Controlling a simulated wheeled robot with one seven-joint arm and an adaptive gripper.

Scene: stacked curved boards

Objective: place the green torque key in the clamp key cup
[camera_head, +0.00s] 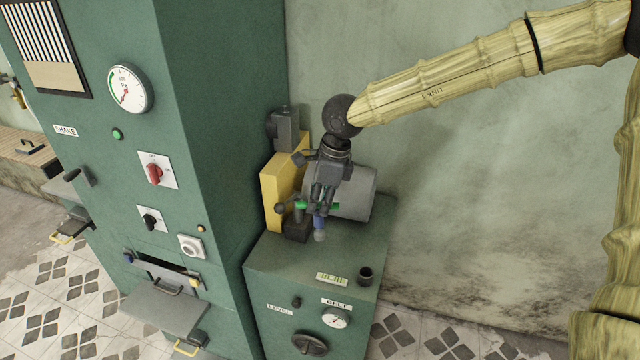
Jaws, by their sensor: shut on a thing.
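My gripper (322,200) points down over the small green cabinet and is shut on the green torque key (302,205). Green parts of the key show on both sides of my fingers; the fingers hide its middle. A blue piece with a grey end (320,229) shows just below the fingertips; I cannot tell whether it belongs to the key. A small dark cup (366,274), which looks like the clamp key cup, stands upright on the cabinet top, to the right of and nearer than my gripper. The key is apart from the cup.
A grey cylinder (358,194) and a yellow block (272,195) stand behind my gripper. A dark fixture (297,228) is close at its left. A small label plate (332,278) lies left of the cup. A tall green machine (215,130) rises at the left. The cabinet top (290,257) is otherwise clear in front.

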